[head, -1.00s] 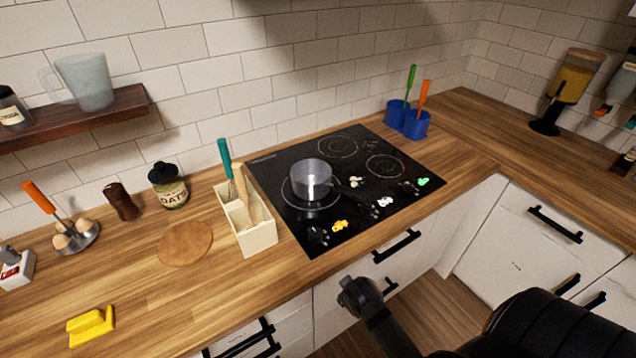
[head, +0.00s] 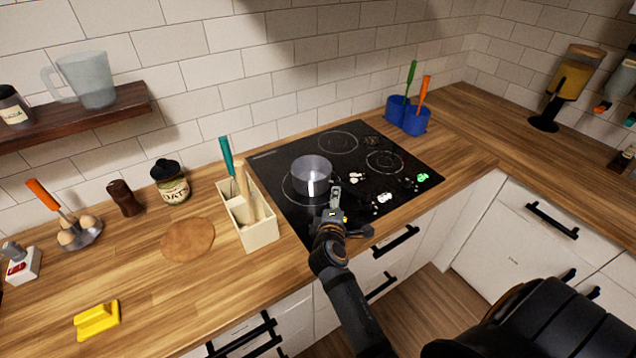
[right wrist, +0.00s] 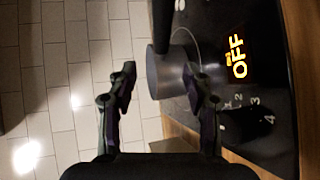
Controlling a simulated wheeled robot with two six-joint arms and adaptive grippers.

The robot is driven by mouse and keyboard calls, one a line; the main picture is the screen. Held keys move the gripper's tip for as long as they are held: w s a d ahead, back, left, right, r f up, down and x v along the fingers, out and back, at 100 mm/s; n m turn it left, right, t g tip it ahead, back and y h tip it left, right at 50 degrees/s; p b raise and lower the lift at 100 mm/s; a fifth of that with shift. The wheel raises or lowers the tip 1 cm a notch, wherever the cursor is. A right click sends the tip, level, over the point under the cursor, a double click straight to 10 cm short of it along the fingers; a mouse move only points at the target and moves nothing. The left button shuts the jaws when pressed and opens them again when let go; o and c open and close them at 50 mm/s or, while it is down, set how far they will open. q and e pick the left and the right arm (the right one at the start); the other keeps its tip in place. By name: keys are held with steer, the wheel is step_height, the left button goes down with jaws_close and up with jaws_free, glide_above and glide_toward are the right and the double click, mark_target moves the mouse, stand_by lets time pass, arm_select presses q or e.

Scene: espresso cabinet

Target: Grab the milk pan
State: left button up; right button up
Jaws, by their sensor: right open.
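The milk pan (head: 311,176) is a small grey metal pot on the left burner of the black cooktop. In the right wrist view the pan (right wrist: 164,76) lies ahead of the fingers, with its black handle (right wrist: 162,25) pointing to the top of the picture. My right gripper (head: 335,195) is over the cooktop's front part, just in front of the pan and close to its handle side. The handle is mostly hidden in the head view. In the right wrist view my gripper (right wrist: 160,80) is open with nothing held. My left gripper is out of view.
The cooktop (head: 400,165) has lit markings. A cream utensil box (head: 255,236) stands to its left and blue utensil pots (head: 416,122) behind it on the right. An oats jar (head: 170,184) and a yellow holder (head: 97,320) are farther left. The right counter is mostly clear.

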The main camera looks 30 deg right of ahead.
mark_target(340, 184)
steer(key=p+x, duration=0.1)
steer(key=x, duration=0.4)
steer(key=shift+w+d, duration=0.15)
steer(key=shift+d, duration=0.1)
steer(key=shift+w+d+p, duration=0.2)
steer(key=shift+p, duration=0.15)
steer(key=p+x, duration=0.1)
steer(key=x, duration=0.2)
steer(key=shift+w+d+f, duration=0.2)
steer(key=shift+d, duration=0.2)
steer(key=shift+w+d+f, duration=0.2)
steer(key=shift+w+f, duration=0.05)
steer(key=shift+w, duration=0.05)
steer(key=shift+s+a+r, duration=0.15)
steer(key=c, duration=0.4)
jaws_close()
